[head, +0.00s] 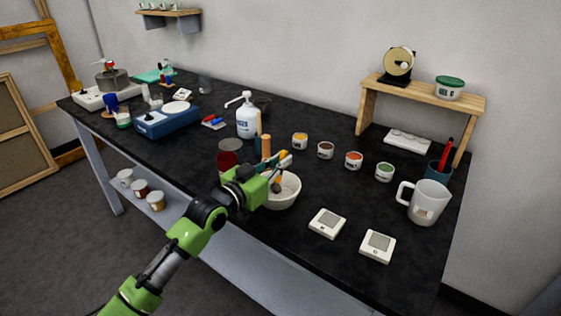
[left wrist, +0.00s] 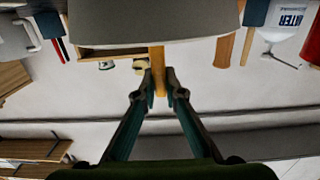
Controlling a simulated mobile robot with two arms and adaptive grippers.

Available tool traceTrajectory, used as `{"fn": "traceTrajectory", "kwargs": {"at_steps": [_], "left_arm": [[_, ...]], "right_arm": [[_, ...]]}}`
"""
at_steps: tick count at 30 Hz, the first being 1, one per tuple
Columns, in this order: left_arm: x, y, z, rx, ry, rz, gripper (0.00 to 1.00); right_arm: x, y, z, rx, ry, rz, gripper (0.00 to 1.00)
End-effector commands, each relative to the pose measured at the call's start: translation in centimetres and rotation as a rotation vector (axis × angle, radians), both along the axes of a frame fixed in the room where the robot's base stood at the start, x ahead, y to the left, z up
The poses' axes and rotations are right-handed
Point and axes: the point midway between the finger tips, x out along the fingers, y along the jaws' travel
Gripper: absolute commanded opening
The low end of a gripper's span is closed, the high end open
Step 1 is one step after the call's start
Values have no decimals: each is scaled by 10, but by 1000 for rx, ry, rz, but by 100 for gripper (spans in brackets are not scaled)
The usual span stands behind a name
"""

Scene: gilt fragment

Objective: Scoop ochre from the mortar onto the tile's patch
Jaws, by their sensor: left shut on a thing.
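The mortar (head: 291,198) is a pale bowl near the front edge of the black worktop. In the left wrist view the left gripper (left wrist: 158,90) is shut on a slim wooden handle (left wrist: 157,65). The handle's far end runs behind a large grey shape, so its tip is hidden. I cannot make out the ochre clearly in the bowl. Two white square tiles, each with a grey patch, lie right of the mortar: a nearer-left one (head: 327,222) and a right one (head: 378,246). My right gripper is not in view.
Several small paint jars (head: 353,160) stand in a row behind the tiles. A white mug (head: 428,203) stands at the right, near a wooden riser (head: 421,94). A white pump bottle (head: 246,120) and a dark red jar (head: 228,158) stand behind and left of the gripper.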

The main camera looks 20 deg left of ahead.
Motion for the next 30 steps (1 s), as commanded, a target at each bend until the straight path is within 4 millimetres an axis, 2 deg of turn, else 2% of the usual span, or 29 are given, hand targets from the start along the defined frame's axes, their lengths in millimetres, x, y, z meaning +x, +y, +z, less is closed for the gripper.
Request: {"fn": "traceTrajectory", "kwargs": {"at_steps": [11,30], "left_arm": [[0,0,-4,0,0,0,0],[0,0,-12,0,0,0,0]], "right_arm": [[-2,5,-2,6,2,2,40],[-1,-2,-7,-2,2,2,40]]}}
